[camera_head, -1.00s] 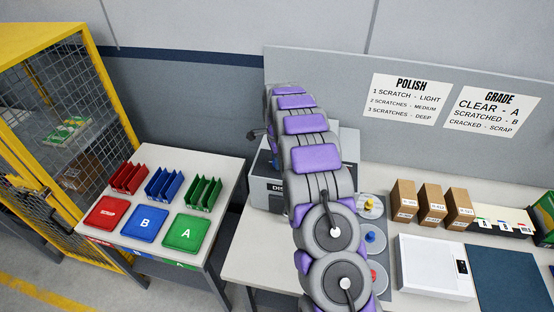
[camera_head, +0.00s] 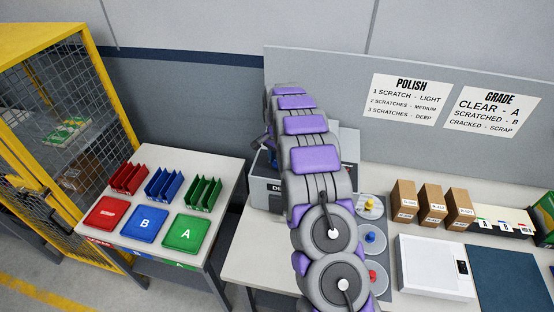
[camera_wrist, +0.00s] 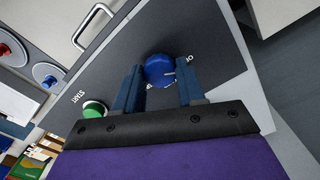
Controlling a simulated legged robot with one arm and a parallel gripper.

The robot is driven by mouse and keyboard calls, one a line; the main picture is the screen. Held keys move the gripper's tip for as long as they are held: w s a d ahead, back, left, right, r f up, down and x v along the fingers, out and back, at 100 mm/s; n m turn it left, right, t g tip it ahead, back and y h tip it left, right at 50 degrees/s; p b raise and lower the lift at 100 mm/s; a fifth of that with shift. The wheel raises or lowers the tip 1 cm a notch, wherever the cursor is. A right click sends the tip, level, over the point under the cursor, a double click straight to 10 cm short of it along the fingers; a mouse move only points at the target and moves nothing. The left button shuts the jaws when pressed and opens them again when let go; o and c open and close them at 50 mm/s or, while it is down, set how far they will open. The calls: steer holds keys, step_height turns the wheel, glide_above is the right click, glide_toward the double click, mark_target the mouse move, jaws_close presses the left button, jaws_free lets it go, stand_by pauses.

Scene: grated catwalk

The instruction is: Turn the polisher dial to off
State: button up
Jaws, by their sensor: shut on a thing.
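The polisher dial (camera_wrist: 158,69) is a round blue knob on a dark panel in the wrist view, with a small pale mark near its right edge. My gripper (camera_wrist: 158,82) is shut on it, one dark blue finger on each side. Letters around the dial are partly covered by the fingers and hard to read. A green START button (camera_wrist: 94,109) is on the same panel, to the left of my gripper. In the head view the polisher (camera_head: 266,193) is a grey box mostly hidden behind my arm, and the dial is hidden.
Polishing pads with yellow, blue (camera_head: 371,238) and red knobs stand right of my arm. Cardboard boxes (camera_head: 431,202) and a white device (camera_head: 434,268) are further right. Coloured bins and mats lie on the left table (camera_head: 214,163). A yellow cage (camera_head: 60,120) stands at far left.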

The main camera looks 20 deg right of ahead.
mark_target(277, 161)
steer(key=shift+w+r, duration=0.15)
steer(key=shift+r, duration=0.05)
steer(key=o, duration=1)
steer(key=shift+f, duration=0.15)
steer(key=shift+o, duration=0.2)
step_height(277, 161, up, 17)
stand_by(0.3)
